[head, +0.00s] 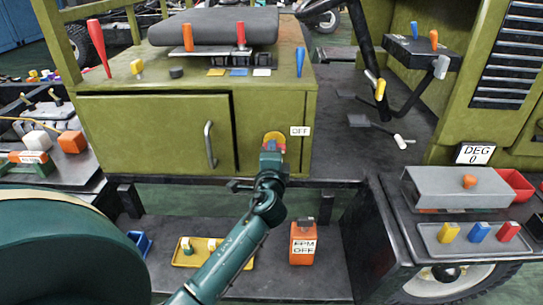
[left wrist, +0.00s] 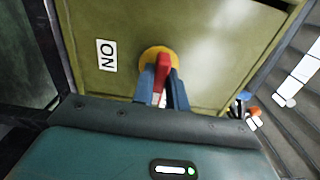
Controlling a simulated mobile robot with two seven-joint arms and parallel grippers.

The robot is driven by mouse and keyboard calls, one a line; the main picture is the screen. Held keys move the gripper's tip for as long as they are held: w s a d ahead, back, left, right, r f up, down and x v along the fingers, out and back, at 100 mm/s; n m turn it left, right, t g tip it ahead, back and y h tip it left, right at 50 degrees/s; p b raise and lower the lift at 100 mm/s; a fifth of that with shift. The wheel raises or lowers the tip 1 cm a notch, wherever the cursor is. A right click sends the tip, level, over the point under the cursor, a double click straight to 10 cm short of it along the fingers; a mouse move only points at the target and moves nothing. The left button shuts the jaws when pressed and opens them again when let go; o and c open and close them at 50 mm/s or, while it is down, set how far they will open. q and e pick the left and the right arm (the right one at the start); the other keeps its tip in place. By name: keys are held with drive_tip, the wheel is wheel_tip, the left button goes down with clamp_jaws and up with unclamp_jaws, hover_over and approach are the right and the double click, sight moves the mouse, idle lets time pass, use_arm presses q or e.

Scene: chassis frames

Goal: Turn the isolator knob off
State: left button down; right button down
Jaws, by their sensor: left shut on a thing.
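The isolator knob has a yellow round base (head: 274,136) on the green cabinet's front, right of the door, partly hidden by my gripper in the head view. In the left wrist view its red handle (left wrist: 161,72) stands out from the yellow base (left wrist: 150,55). My left gripper (head: 270,152) is at the knob, its blue fingers (left wrist: 162,90) shut on the red handle from both sides. An OFF label (head: 300,131) is beside the knob at upper right. A label that seems to read ON, turned sideways, (left wrist: 107,55) shows in the left wrist view. My right gripper is not in view.
The cabinet door (head: 150,135) has a grey handle (head: 210,145) left of the knob. Levers and a seat (head: 215,25) are on top. Below are a yellow tray (head: 190,258) and an orange box (head: 303,245). A grey box (head: 455,188) is at right.

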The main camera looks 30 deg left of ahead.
use_arm(q)
drive_tip(key=shift+n, duration=0.3)
drive_tip(key=c, duration=1.4)
unclamp_jaws()
drive_tip(key=b+v, duration=0.1)
drive_tip(key=v, duration=1.2)
drive_tip(key=shift+s, duration=0.1)
